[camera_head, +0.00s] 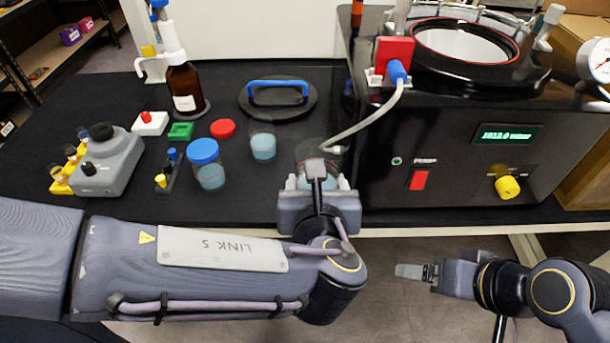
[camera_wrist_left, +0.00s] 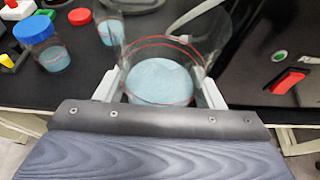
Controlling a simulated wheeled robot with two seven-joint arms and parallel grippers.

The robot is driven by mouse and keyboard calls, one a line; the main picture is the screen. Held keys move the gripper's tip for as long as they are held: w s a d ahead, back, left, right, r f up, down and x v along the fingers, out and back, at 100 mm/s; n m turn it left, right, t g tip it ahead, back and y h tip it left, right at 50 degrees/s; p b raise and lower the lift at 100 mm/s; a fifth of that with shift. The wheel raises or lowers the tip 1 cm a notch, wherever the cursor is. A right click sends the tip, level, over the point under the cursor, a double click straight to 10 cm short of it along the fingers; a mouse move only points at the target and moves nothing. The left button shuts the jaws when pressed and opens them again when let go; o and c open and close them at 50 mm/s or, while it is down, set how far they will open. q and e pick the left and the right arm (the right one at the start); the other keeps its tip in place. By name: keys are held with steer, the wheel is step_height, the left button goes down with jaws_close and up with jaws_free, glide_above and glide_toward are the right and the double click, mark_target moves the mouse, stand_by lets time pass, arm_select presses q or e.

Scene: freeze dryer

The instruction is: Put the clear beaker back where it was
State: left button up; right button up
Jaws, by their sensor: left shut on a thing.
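The clear beaker (camera_head: 308,155) holds pale blue material and stands upright near the front edge of the black bench, just left of the freeze dryer. In the left wrist view the beaker (camera_wrist_left: 160,78) sits between the two fingers of my left gripper (camera_wrist_left: 160,92), which is shut on it. In the head view my left gripper (camera_head: 317,183) partly hides the beaker, and I cannot tell whether its base touches the bench. My right gripper (camera_head: 412,271) is away from the bench at the lower right, with nothing visible in it; its finger gap is not clear.
The freeze dryer (camera_head: 450,150) stands right of the beaker, with a grey hose (camera_head: 365,122) hanging near it. A smaller clear vessel (camera_head: 263,145) and a blue-capped jar (camera_head: 208,165) stand to the left. A black lid with a blue handle (camera_head: 278,98) lies behind.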

arm_select(q)
steer(key=w+f+b, duration=0.1)
steer(key=w+f, duration=0.1)
steer(key=w, duration=0.1)
steer(key=w+a+f, duration=0.1)
steer(key=w+f, duration=0.2)
steer(key=w, duration=0.1)
steer(key=w+f+b, duration=0.1)
steer(key=w+f, duration=0.2)
steer(key=shift+w+a+b, duration=0.3)
steer(key=shift+a+b, duration=0.05)
steer(key=shift+a, duration=0.05)
steer(key=f, duration=0.1)
steer(key=f+b, duration=0.1)
steer(key=f, duration=0.1)
steer(key=shift+w+f, duration=0.1)
steer(key=shift+w, duration=0.3)
steer(key=shift+f, duration=0.35)
steer(key=shift+f+b, duration=0.2)
steer(key=shift+b, duration=0.2)
steer(key=o, duration=1.1)
steer(key=shift+r, duration=0.1)
